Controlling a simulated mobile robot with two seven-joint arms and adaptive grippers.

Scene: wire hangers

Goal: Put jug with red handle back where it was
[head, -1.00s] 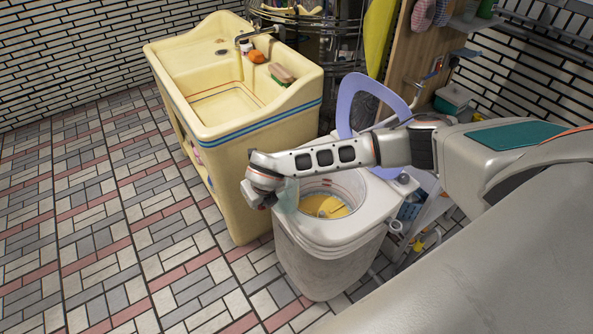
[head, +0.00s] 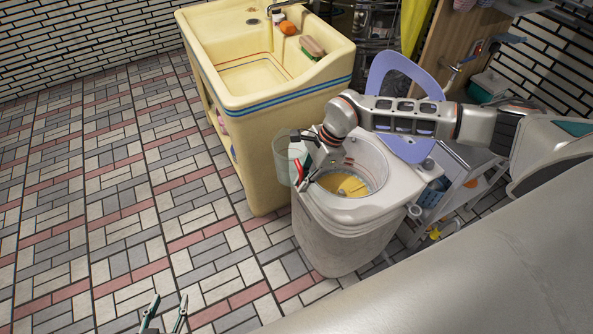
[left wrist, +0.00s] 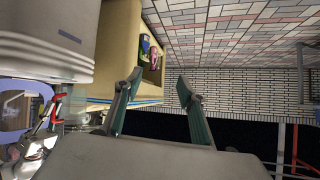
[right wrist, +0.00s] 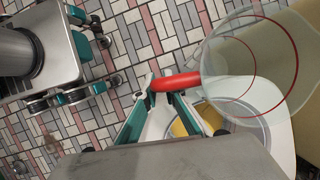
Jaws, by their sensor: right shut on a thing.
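The clear jug (head: 284,152) with a red handle (head: 299,172) is in the air at the left rim of the washing machine (head: 335,240). In the right wrist view the see-through jug (right wrist: 262,75) has a red rim line, and its red handle (right wrist: 180,82) sits at the fingertips. My right gripper (head: 309,178) is shut on the handle. My left gripper (head: 166,312) is open and empty over the floor; it also shows open in the left wrist view (left wrist: 160,84). The jug's original place cannot be told.
The machine's round opening (head: 375,150) has something yellow inside. A lavender lid (head: 415,85) stands behind it. A cream sink unit (head: 265,160) stands behind left, with an orange item and a sponge on its edge. A shelf cart (head: 470,185) is at right. The left floor is clear.

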